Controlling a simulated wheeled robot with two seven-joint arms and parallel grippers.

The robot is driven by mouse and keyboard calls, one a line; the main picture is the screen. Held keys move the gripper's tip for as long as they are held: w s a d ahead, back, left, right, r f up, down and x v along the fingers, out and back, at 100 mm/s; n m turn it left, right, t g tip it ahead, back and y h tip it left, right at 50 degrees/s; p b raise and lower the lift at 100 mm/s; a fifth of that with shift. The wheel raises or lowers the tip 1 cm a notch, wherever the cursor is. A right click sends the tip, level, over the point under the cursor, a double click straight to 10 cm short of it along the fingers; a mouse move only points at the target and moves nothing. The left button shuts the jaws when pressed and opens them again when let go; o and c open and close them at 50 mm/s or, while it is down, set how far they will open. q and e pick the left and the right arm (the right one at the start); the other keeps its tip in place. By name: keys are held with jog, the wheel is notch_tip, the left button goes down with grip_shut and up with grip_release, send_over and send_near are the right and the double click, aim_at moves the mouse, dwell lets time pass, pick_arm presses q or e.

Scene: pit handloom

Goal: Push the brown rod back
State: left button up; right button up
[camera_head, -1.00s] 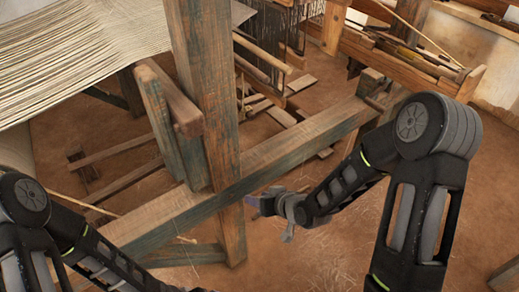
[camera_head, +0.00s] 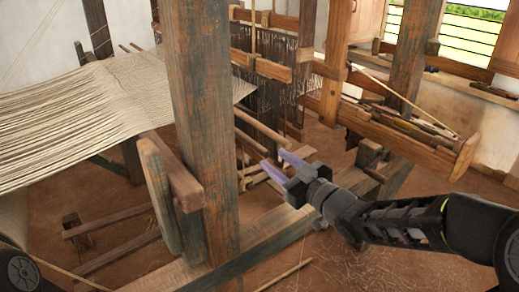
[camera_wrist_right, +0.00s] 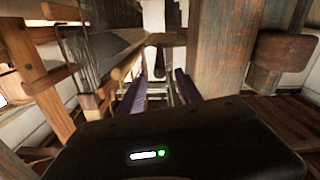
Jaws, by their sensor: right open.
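Two brown rods stick out from the loom behind the thick post in the head view: an upper one (camera_head: 263,129) and a lower one (camera_head: 250,146). I cannot tell which is the task's rod. My right gripper (camera_head: 271,157) is open and empty, its purple fingers pointing left toward the rods' near ends. It looks close to them, but contact cannot be told. In the right wrist view, the open fingers (camera_wrist_right: 160,80) flank a gap, and a tan rod (camera_wrist_right: 127,64) lies ahead, left of centre. My left gripper is out of view.
The thick upright post (camera_head: 203,120) stands left of my right gripper, and a long low beam (camera_head: 262,235) runs below it. Stretched warp threads (camera_head: 80,120) fill the left. A wooden trough (camera_head: 410,135) stands at the right. Dirt floor shows between the timbers.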

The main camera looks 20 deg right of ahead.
aim_at(259, 149)
jog(key=shift+w+a, duration=0.1)
jog(key=p+x, duration=0.1)
jog(key=x, duration=0.6)
jog(key=shift+w, duration=0.3)
grip_shut()
dwell(1.2)
